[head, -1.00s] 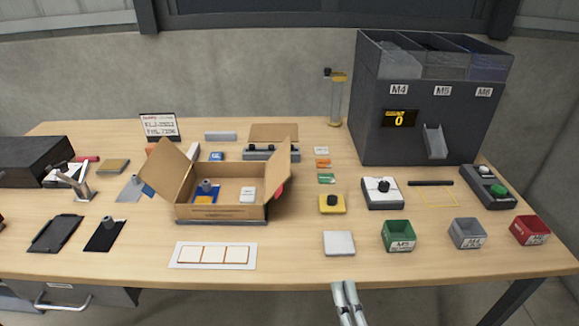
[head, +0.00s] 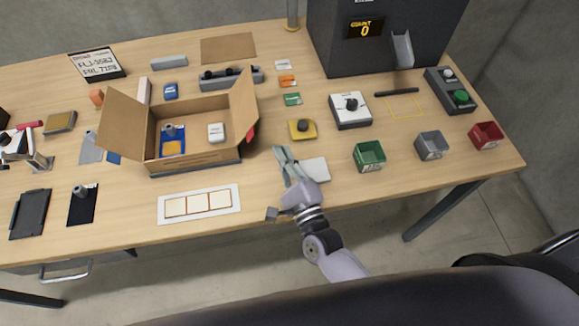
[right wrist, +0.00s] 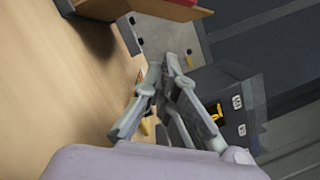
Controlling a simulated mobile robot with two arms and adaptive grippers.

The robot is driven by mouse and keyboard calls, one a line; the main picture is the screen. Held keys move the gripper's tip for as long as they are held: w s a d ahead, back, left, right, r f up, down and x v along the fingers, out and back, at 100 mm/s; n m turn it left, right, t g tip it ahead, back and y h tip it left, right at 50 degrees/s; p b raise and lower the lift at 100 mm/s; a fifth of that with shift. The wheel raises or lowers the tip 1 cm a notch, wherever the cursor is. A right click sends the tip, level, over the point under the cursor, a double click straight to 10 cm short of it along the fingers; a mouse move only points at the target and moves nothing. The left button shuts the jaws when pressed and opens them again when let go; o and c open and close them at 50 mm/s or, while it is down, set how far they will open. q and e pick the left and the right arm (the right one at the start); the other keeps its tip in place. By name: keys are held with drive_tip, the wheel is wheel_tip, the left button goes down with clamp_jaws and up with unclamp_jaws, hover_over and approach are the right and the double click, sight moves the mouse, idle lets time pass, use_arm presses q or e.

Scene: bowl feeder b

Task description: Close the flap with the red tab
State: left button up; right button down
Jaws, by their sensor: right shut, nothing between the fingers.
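An open cardboard box (head: 196,160) stands left of the middle of the table in the head view. Its left flap (head: 122,122) and right flap (head: 243,100) are raised and lean outward. The red tab (head: 251,133) is on the outer side of the right flap. My right gripper (head: 282,153) is shut and empty, to the right of that flap and apart from it. In the right wrist view, the gripper (right wrist: 170,72) points toward the table, and a cardboard edge (right wrist: 165,14) with some red shows at the top.
A white-grey pad (head: 314,170) lies beside my right gripper, with a yellow block (head: 301,129) beyond it. Green (head: 369,156), grey (head: 431,145) and red (head: 486,135) bins stand to the right. A white card (head: 199,204) lies before the box. A dark dispenser (head: 385,45) stands behind.

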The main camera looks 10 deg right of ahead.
drive_tip(key=shift+x, duration=1.15)
drive_tip(key=a+r+p, duration=0.2)
drive_tip(key=a, duration=0.1)
drive_tip(key=shift+s+a+r, duration=0.1)
drive_tip(key=shift+s+r, duration=0.05)
drive_tip(key=shift+r, duration=0.05)
drive_tip(key=shift+r, duration=0.1)
drive_tip(key=shift+r+n+p, duration=0.1)
drive_tip(key=shift+n+p, duration=0.3)
drive_tip(key=shift+p, duration=0.05)
